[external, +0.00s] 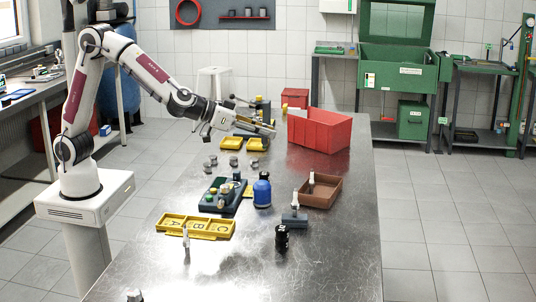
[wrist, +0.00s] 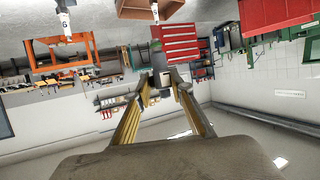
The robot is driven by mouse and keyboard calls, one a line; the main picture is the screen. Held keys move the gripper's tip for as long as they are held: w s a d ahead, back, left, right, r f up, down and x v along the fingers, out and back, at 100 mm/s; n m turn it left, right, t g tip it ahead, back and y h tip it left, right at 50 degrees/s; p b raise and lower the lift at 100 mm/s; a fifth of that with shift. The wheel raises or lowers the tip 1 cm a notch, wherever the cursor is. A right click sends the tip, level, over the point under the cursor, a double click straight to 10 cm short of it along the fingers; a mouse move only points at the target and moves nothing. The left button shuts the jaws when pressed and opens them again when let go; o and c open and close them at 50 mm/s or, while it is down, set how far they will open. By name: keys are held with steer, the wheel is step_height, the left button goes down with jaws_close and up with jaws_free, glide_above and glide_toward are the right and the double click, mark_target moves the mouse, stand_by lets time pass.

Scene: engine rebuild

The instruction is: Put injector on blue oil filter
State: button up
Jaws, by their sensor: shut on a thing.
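The blue oil filter (external: 262,192) stands upright near the middle of the metal table, with a dark top. My gripper (external: 272,129) is well above and behind it, pointing right near the red bin. In the wrist view my gripper (wrist: 161,75) has its long yellowish fingers closing toward a dark grey part (wrist: 157,54) at the tips. My gripper is shut on this part; I cannot tell whether it is an injector. Slim pale upright pieces, possibly injectors, stand at the front left (external: 187,240), on a grey block (external: 294,218), and in the brown tray (external: 326,193).
A black cylinder (external: 282,238) stands in front of the blue filter. A yellow lettered tray (external: 196,226), a dark tray of parts (external: 222,196) and the red bin (external: 319,131) are on the table. The table's front right is clear.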

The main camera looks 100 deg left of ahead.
steer(key=shift+s+d+r, duration=0.15)
steer(key=shift+s+d, duration=0.1)
steer(key=shift+d, duration=0.4)
steer(key=shift+s+d+r, duration=0.1)
steer(key=shift+s+d, duration=0.1)
steer(key=shift+d, duration=0.4)
glide_above(260, 182)
step_height(260, 182, down, 6)
steer(key=shift+f, duration=0.15)
steer(key=shift+f, duration=1.85)
steer(key=shift+f, duration=0.15)
